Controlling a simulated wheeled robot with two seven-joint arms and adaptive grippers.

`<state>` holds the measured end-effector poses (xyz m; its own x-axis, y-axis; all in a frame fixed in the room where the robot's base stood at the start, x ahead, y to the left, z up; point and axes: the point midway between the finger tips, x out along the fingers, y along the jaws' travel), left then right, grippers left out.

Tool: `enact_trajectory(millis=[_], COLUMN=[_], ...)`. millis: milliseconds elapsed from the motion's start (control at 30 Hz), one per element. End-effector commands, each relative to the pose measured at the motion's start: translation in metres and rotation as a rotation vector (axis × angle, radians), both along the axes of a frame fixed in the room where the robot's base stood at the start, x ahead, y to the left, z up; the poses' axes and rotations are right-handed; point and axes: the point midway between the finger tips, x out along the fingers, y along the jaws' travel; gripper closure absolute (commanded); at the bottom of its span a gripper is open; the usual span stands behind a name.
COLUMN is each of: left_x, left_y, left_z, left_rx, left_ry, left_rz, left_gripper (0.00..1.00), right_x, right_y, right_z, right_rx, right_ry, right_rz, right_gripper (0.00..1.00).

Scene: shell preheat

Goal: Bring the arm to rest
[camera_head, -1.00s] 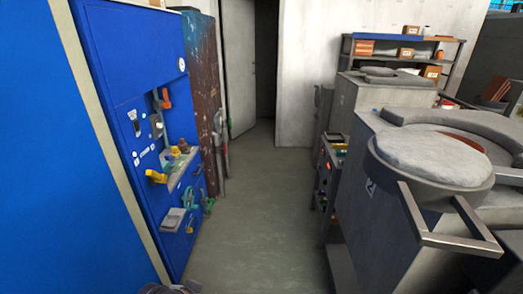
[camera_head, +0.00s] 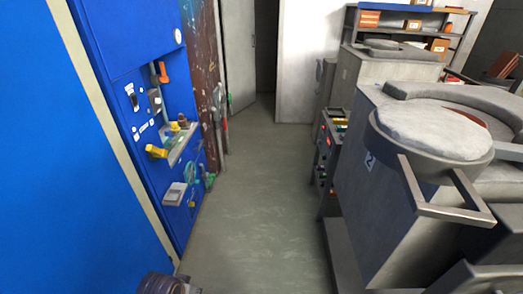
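A dark rounded part at the bottom edge, left of centre, looks like a piece of my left arm. Its fingertips do not show, so my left gripper is out of view. My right gripper is not in view either. No object is seen held.
A blue cabinet (camera_head: 118,38) with a yellow handle (camera_head: 156,152) and small items on a shelf stands at left. A grey furnace (camera_head: 345,190) with a round lid (camera_head: 437,131) and protruding metal handle (camera_head: 452,212) stands at right. The floor (camera_head: 258,205) between them is clear.

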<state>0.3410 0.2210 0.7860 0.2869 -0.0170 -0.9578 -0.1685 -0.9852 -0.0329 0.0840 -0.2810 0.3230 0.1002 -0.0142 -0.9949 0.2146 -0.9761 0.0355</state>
Motion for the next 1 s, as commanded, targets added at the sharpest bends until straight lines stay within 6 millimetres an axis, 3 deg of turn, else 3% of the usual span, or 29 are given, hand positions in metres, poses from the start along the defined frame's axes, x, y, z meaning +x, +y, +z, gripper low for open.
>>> enact_trajectory(millis=[533,1000], left_x=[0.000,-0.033], left_y=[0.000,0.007], left_z=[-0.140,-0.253], left_rx=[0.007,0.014], left_ry=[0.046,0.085], left_rz=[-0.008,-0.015], left_gripper=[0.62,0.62], right_x=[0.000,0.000], right_y=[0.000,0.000], right_z=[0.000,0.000], right_rx=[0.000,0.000], right_ry=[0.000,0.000], right_rz=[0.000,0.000], right_gripper=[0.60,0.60])
